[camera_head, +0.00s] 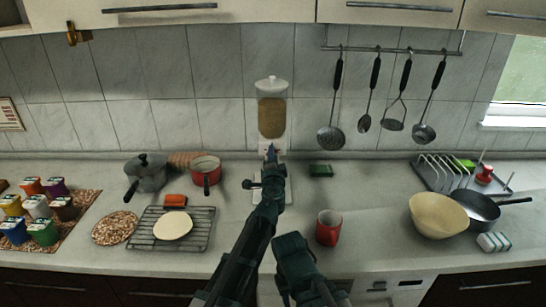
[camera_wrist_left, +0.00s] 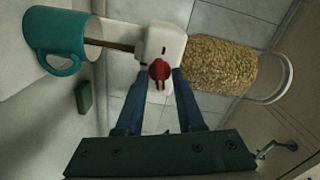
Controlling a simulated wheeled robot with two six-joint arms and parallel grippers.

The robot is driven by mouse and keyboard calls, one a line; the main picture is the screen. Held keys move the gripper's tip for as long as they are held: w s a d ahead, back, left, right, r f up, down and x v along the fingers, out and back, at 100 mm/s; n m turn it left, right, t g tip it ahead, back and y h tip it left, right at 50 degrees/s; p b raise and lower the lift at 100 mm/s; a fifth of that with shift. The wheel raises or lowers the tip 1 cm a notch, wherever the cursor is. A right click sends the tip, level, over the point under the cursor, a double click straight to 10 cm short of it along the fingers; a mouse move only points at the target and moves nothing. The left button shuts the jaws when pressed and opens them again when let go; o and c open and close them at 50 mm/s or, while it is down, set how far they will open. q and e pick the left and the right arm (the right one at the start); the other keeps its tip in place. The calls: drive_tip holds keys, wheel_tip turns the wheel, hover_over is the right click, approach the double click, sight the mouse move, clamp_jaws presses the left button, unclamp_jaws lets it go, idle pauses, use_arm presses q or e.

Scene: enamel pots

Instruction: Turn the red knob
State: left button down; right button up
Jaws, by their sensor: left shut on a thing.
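The red knob (camera_wrist_left: 160,70) is on the white body (camera_wrist_left: 163,44) of a dispenser, in the left wrist view. My left gripper (camera_wrist_left: 162,76) is shut on the knob, one finger on each side. The dispenser's clear jar (camera_head: 271,112) holds tan grains (camera_wrist_left: 215,65) and stands against the tiled wall. In the head view my left gripper (camera_head: 270,150) covers the knob. A teal mug (camera_wrist_left: 62,40) is under the dispenser, with a brown strip (camera_wrist_left: 110,45) between its mouth and the white body. My right gripper does not show; only dark arm parts show at the bottom middle.
A grey pot (camera_head: 147,174), a red pot (camera_head: 206,171) and a wire rack (camera_head: 196,241) are at left. A cream bowl (camera_head: 437,216) and a pan (camera_head: 476,208) are at right.

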use_arm(q)
drive_tip(key=shift+f+m, duration=0.1)
drive_tip(key=shift+m, duration=1.5)
drive_tip(key=c, duration=0.9)
unclamp_jaws()
drive_tip(key=shift+s, duration=0.2)
